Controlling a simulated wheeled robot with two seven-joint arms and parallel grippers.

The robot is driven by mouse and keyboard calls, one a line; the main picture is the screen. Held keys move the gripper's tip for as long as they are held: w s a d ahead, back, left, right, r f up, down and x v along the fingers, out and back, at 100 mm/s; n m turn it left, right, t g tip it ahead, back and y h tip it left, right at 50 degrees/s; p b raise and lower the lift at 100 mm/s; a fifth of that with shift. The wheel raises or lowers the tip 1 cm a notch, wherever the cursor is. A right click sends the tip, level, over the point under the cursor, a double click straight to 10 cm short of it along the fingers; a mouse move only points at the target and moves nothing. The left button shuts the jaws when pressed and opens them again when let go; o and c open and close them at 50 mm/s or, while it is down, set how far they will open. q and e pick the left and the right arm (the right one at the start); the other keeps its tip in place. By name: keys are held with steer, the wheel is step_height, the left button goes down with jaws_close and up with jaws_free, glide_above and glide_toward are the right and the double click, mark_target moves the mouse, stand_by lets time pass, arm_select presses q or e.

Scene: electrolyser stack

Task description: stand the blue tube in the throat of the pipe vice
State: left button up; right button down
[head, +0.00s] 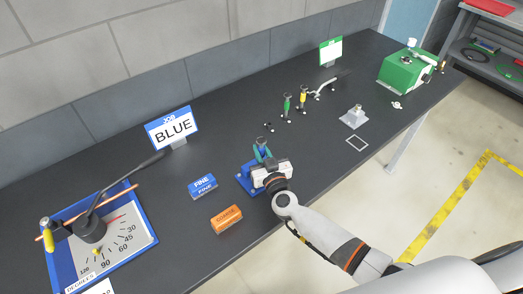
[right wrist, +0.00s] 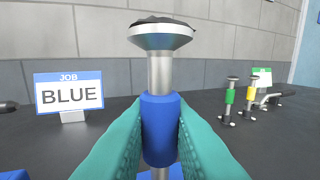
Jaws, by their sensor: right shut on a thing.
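The blue tube (right wrist: 160,128) is a grey metal tube with a blue band and a wide flared top. It stands about upright between the teal fingers of my right gripper (head: 262,152), which is shut on the blue band. Below the gripper is a blue base (head: 244,184), which looks like the pipe vice; my wrist covers much of it. The tube's lower end is hidden, so I cannot tell whether it is in the throat or above it. My left gripper is not in view.
A green tube (head: 287,104) and a yellow tube (head: 303,97) stand farther back. A blue FINE box (head: 202,187) and an orange box (head: 226,219) lie left of the vice. The BLUE job sign (head: 172,128) stands near the wall. A dial plate (head: 128,236) is at the left.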

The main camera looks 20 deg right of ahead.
steer(key=shift+f, duration=0.15)
stand_by(0.3)
stand_by(0.5)
steer(key=shift+p, duration=0.9)
stand_by(1.1)
steer(key=shift+f, duration=0.1)
stand_by(0.3)
stand_by(0.5)
